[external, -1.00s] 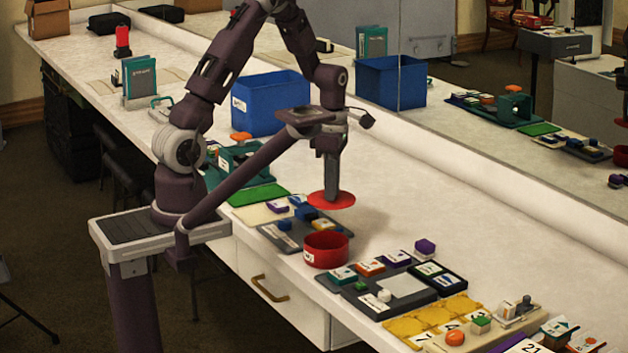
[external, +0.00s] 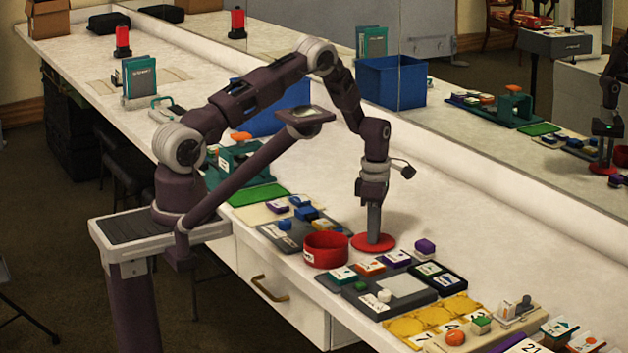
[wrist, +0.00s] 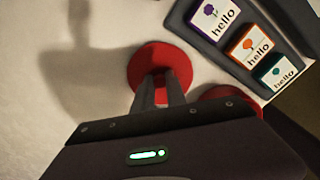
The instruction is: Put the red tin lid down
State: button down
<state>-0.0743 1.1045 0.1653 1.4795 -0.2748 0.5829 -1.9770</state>
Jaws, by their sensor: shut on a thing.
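The red tin lid (external: 361,243) is a flat red disc at or just above the white counter, right of the red tin (external: 326,251). My gripper (external: 373,240) points straight down and is shut on the lid near its middle. In the wrist view the lid (wrist: 160,56) lies under my closed fingers (wrist: 158,92). The red tin (wrist: 228,96) shows partly at the right there, behind my gripper's body. I cannot tell exactly whether the lid touches the counter.
A dark tray with labelled blocks (external: 342,273) stands in front of the lid. A grey tray with blue blocks (external: 287,240) is to the left. The counter behind the lid (external: 450,215) is clear.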

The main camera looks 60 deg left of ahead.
jog(key=c, duration=1.4)
grip_release()
jog(key=shift+o, duration=0.2)
notch_tip(320, 180, up, 12)
jog(key=shift+r, duration=0.25)
notch_tip(320, 180, up, 8)
jog(key=f+m+t, duration=0.1)
jog(key=m, duration=0.2)
send_over(369, 246)
jog(key=s+d+r+m+t, duration=0.1)
jog(key=s+d+r+m, duration=0.2)
jog(key=s+r+m, duration=0.7)
jog(key=s+d+r+m+t, duration=0.1)
jog(key=s+r+m, duration=0.1)
jog(key=s+m, duration=0.5)
jog(key=s+d+r+m+t, duration=0.2)
jog(key=s+m, duration=0.5)
jog(key=s, duration=0.6)
jog(key=shift+s+d+t, duration=0.15)
jog(key=shift+s+t, duration=0.1)
jog(key=shift+t, duration=0.05)
jog(key=shift+r, duration=0.1)
